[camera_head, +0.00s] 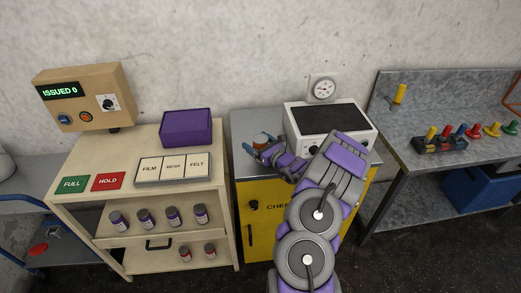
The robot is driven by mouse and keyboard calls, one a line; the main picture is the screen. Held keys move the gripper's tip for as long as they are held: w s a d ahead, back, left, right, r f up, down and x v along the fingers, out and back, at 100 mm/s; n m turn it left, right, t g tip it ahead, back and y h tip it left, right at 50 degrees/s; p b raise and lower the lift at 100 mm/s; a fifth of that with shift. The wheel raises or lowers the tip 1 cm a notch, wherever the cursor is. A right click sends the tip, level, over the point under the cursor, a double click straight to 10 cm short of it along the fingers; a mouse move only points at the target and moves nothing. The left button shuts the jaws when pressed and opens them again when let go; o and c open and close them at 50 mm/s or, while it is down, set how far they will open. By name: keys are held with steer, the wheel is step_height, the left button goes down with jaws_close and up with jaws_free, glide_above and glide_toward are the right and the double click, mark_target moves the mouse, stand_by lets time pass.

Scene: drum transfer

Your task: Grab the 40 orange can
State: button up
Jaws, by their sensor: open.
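My purple and grey arm reaches in from the bottom of the view and hides part of the cabinet front.
The white device (364,112) stands close to the right of my gripper. A purple box (186,127) and a panel of labelled keys (173,169) are on the beige cart (130,152), with several small jars on its shelves. A metal workbench (400,143) stands at the right.

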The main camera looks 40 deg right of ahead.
steer(key=c, duration=1.3)
